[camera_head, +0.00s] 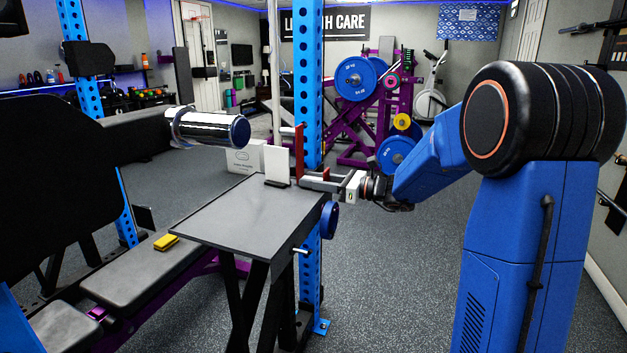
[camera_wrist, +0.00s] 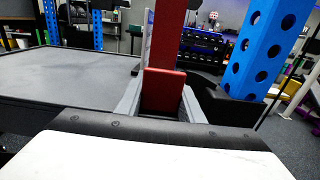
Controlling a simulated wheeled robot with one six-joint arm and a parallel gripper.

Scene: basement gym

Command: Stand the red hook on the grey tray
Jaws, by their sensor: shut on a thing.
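The red hook (camera_head: 299,152) is upright, its tall bar rising beside the far right corner of the grey tray (camera_head: 235,215). My gripper (camera_head: 308,180) is shut on the lower part of the hook, reaching in from the right. In the wrist view the hook (camera_wrist: 165,88) sits between the two grey fingers, its tall bar going up out of the picture. The grey tray (camera_wrist: 65,75) lies to the left of the fingers there. The hook's lower end is hidden, so I cannot tell whether it touches the tray.
A white card (camera_head: 277,162) stands in a dark base at the tray's far edge, just left of the hook. A blue rack post (camera_head: 309,80) rises close behind. A yellow block (camera_head: 166,242) lies on the bench. The tray's middle and front are bare.

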